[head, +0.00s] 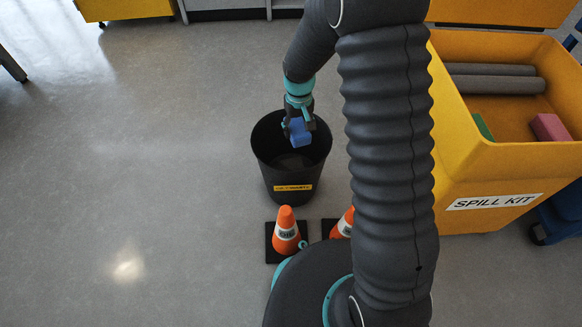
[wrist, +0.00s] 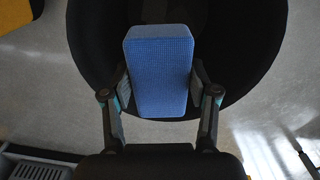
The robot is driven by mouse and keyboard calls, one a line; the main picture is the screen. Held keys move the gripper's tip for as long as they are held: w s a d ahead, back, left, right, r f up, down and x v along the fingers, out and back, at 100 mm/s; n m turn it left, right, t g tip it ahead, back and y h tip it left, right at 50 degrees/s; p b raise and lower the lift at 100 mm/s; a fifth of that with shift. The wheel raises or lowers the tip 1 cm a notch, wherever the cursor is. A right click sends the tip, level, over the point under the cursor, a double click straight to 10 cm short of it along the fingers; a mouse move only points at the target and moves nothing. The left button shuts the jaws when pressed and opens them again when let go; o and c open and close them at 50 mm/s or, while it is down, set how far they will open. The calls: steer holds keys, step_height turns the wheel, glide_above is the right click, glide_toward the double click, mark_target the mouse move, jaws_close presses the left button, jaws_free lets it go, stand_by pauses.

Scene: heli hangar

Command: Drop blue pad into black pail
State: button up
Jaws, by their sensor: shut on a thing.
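The blue pad (head: 299,133) is a small blue block with a fine woven surface. My gripper (head: 299,122) is shut on it, and in the wrist view the blue pad (wrist: 160,70) sits between the two fingers of my gripper (wrist: 160,85). The black pail (head: 291,190) stands upright on the floor with a yellow label on its front. In the head view the pad appears over the pail's opening. In the wrist view the dark pail (wrist: 245,60) lies behind the pad. The exact height of the pad above the rim is hard to tell.
Orange cones (head: 286,228) stand in front of the pail, one partly hidden by my arm. A yellow spill kit bin (head: 480,170) on the right holds grey rolls (head: 495,84), a green pad (head: 483,127) and a pink pad (head: 549,127). The floor (head: 130,170) on the left is clear.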

steer(key=shift+f, duration=0.75)
steer(key=o, duration=1.1)
steer(key=shift+r, duration=0.15)
step_height(320, 180, up, 12)
steer(key=shift+s, duration=0.1)
